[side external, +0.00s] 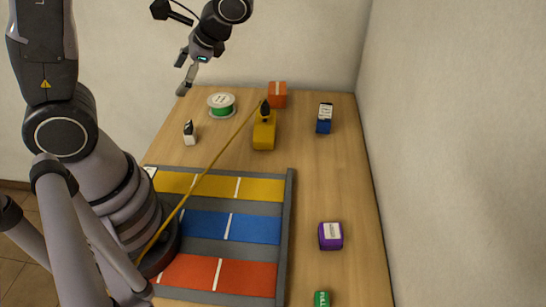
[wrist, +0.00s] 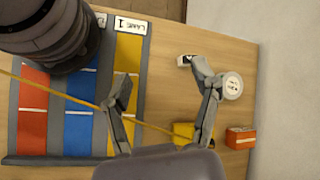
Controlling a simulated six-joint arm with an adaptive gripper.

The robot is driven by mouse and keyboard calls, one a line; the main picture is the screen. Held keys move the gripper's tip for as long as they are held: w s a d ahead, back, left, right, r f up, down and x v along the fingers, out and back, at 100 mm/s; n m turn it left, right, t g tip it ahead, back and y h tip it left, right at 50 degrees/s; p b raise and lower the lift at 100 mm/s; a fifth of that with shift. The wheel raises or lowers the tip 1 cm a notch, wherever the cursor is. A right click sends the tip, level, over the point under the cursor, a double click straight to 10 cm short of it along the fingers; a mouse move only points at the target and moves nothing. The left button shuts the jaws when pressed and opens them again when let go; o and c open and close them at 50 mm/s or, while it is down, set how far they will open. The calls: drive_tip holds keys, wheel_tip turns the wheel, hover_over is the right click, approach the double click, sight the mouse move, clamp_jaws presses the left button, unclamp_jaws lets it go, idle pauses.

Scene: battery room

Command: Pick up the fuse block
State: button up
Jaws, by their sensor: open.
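No block carries a readable fuse label, so I cannot tell which one is the fuse block. Candidates are the yellow block (side external: 264,137) with a black piece at its top, the orange block (side external: 278,97), the blue block (side external: 323,127) with a white label and the purple block (side external: 331,243). My gripper (side external: 183,77) is open and empty, raised above the table's far left end. In the wrist view my gripper (wrist: 160,74) has its fingers spread. The yellow block (wrist: 183,129) is partly hidden behind the right finger, and the orange block (wrist: 241,139) lies right of it.
A yellow cable (side external: 207,169) runs from near my base to the yellow block, across the lane tray (side external: 288,215). A green spool (side external: 221,105) and small white-and-black item (side external: 189,132) stand at far left. A green can (side external: 321,299) is at near right.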

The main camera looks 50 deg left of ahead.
drive_tip(key=w+a+f+m+y, duration=0.1)
drive_tip(key=w+f+m+y, duration=0.1)
drive_tip(key=f+m+y, duration=0.3)
drive_tip(key=w+a+f+m+y, duration=0.2)
drive_tip(key=f+m+y, duration=0.1)
drive_tip(key=f, duration=0.5)
drive_tip(key=m+t+y, duration=0.3)
drive_tip(key=m+t, duration=0.5)
drive_tip(key=m, duration=0.1)
approach(191, 132)
drive_tip(key=shift+s+d+r, duration=0.35)
drive_tip(key=shift+d+r, duration=0.3)
drive_tip(key=shift+a+f, duration=0.15)
drive_tip(key=shift+a, duration=0.15)
drive_tip(key=x, duration=0.7)
drive_tip(key=shift+w+a+f, duration=0.15)
drive_tip(key=shift+a, duration=0.2)
drive_tip(key=shift+f+x, duration=0.15)
drive_tip(key=shift+x, duration=1.15)
drive_tip(key=shift+f+x, duration=0.2)
drive_tip(key=shift+x, duration=1.15)
drive_tip(key=shift+w, duration=0.15)
clamp_jaws()
